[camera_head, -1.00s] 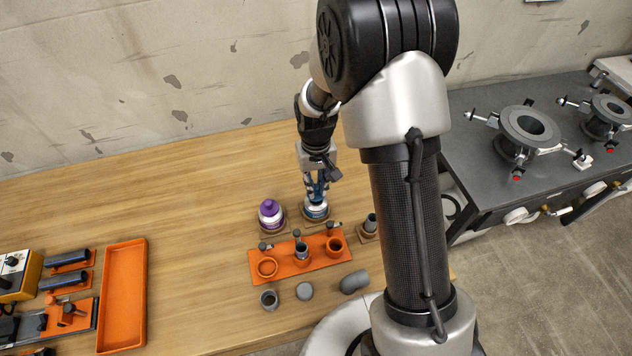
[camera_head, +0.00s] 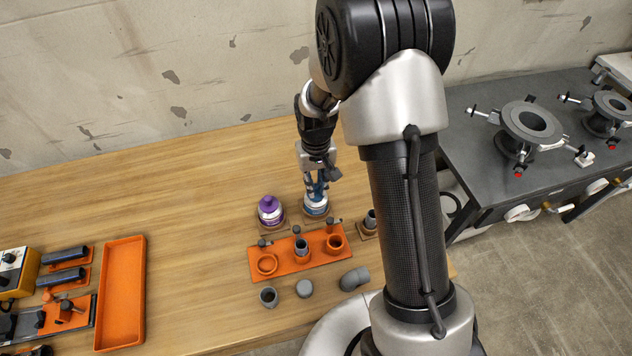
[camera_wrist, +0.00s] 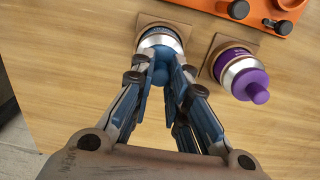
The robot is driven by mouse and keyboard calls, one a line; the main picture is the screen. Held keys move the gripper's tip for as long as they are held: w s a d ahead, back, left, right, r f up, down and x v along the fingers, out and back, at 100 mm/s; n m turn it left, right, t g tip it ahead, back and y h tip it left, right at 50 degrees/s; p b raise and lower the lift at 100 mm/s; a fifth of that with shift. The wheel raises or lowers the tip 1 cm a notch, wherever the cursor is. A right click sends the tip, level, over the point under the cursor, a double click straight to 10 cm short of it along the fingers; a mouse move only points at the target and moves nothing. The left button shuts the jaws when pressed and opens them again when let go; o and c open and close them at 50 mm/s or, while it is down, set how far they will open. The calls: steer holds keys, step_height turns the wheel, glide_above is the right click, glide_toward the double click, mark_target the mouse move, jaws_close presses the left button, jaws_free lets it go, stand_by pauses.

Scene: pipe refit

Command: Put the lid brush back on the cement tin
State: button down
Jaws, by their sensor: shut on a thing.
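The cement tin (camera_head: 315,207) is a silver-and-blue can on a small brown base at the back of the workbench. It also shows in the wrist view (camera_wrist: 158,38). My gripper (camera_head: 317,190) is directly above it, pointing down. In the wrist view my gripper (camera_wrist: 163,72) has its fingers closed around the blue knob of the lid brush (camera_wrist: 160,73). The lid is at the tin's top; the fingers hide much of it, so I cannot tell whether it is fully seated.
A purple-lidded tin (camera_head: 269,209) stands just left. In front is an orange rack (camera_head: 285,262) with pipe fittings. Loose grey fittings (camera_head: 304,289) lie nearer the front edge. An empty orange tray (camera_head: 122,295) is at left. The bench's back left is clear.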

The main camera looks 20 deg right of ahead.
steer(key=shift+f, duration=0.3)
stand_by(0.5)
steer(key=c, duration=1.5)
jaws_free()
steer(key=shift+o, duration=0.2)
steer(key=shift+o, duration=0.7)
steer(key=shift+r, duration=0.15)
steer(key=shift+r+p, duration=2.55)
steer(key=shift+r, duration=1.1)
